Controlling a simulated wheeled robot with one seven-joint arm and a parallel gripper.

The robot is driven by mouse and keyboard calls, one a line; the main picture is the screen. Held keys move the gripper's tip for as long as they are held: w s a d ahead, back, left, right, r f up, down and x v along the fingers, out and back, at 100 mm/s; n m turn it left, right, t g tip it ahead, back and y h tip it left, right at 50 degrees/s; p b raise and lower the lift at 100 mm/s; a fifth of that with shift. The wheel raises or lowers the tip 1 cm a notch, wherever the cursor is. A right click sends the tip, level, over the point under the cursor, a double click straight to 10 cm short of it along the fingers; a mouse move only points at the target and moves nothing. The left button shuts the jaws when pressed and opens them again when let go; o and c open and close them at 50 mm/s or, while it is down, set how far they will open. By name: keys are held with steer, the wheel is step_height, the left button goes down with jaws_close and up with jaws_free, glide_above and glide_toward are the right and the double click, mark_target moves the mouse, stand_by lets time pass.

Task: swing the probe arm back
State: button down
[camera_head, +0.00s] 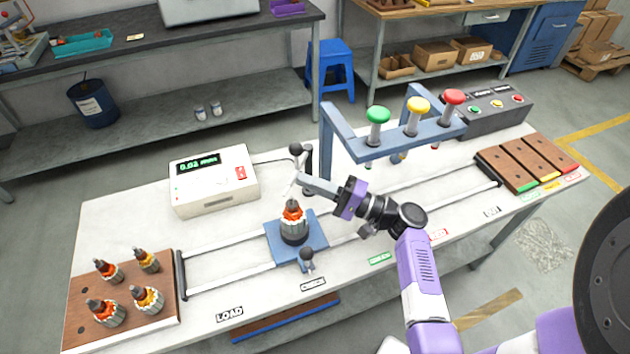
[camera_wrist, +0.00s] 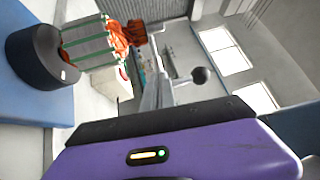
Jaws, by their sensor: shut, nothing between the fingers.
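The probe arm (camera_head: 296,149) has a dark ball knob and a thin light rod that comes down close to the armature (camera_head: 293,222); whether its tip touches the armature, I cannot tell. The armature stands upright in a black holder on the blue carriage (camera_head: 319,237); it also shows at the upper left of the wrist view (camera_wrist: 90,45). My gripper (camera_head: 303,183) is shut and empty, its tip beside the probe arm, just above the armature. In the wrist view the dark ball knob (camera_wrist: 205,75) is beyond my grey fingers. My gripper hides part of the post.
A white meter (camera_head: 213,205) with a green display stands left of the carriage. A blue frame (camera_head: 343,138) with green, yellow and red plungers stands behind right. A wooden tray (camera_head: 128,290) with several armatures is at left. A small black knob (camera_head: 306,254) stands at the carriage's front.

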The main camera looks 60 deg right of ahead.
steer(key=shift+w+a+f+m+h+b, duration=0.15)
steer(key=shift+w+a+m+h+b, duration=0.45)
steer(key=shift+h, duration=0.6)
steer(key=d+f+b+x, duration=0.1)
steer(key=b+x, duration=0.6)
steer(key=shift+w+a, duration=0.25)
steer(key=shift+w, duration=0.05)
steer(key=shift+w+r+t, duration=0.1)
steer(key=shift+r+t, duration=0.15)
steer(key=shift+t, duration=0.05)
steer(key=b+v, duration=0.1)
steer(key=v, duration=0.7)
steer(key=shift+b, duration=0.4)
steer(key=shift+f, duration=0.15)
